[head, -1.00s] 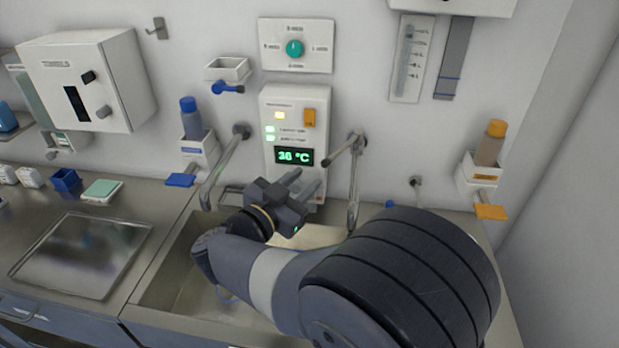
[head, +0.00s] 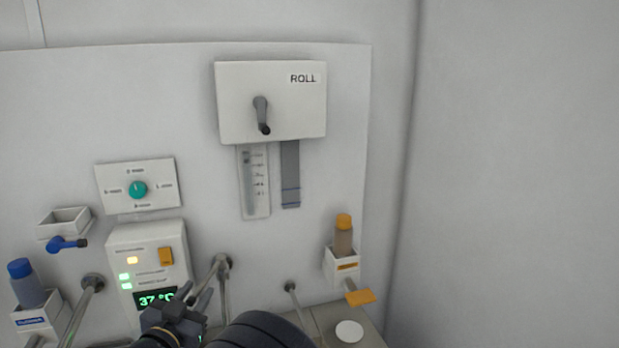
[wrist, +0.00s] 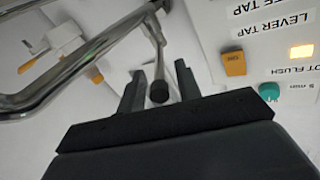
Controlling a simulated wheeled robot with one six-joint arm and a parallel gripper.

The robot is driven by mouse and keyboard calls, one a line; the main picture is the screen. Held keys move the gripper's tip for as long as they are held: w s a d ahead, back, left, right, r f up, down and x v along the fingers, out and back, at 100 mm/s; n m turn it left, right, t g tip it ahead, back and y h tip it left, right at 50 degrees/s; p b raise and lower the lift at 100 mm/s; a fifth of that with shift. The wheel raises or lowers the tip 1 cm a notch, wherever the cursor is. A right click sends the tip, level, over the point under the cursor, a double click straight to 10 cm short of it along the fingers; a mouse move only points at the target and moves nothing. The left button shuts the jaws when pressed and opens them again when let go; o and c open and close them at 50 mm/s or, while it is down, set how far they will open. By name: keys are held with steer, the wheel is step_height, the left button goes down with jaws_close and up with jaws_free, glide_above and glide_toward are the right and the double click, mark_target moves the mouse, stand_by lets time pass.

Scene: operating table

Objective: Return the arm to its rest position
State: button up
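My gripper (head: 195,296) is at the bottom of the head view, in front of the white panel with the green "37 °C" display (head: 153,298). My dark arm fills the bottom edge beside it. In the wrist view the two fingers of my gripper (wrist: 160,80) stand apart with nothing clamped between them. The black knob of a metal lever (wrist: 159,92) appears between the fingers; I cannot tell whether it touches them. In the head view the lever tap's wall mount (head: 222,262) is just right of the gripper, its lower part partly hidden.
A chrome pipe (wrist: 75,60) crosses the wrist view close to the gripper. On the wall are a blue-capped bottle (head: 26,286), a dial plate (head: 108,187), a "ROLL" box (head: 290,110) with a crank, and an orange-capped bottle (head: 343,237). The right wall is bare.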

steer(key=shift+w+d, duration=0.15)
steer(key=shift+w, duration=0.3)
steer(key=shift+f, duration=0.1)
steer(key=shift+s+d+y, duration=0.1)
steer(key=shift+s+y, duration=0.05)
steer(key=shift+y, duration=0.15)
steer(key=shift+r, duration=0.2)
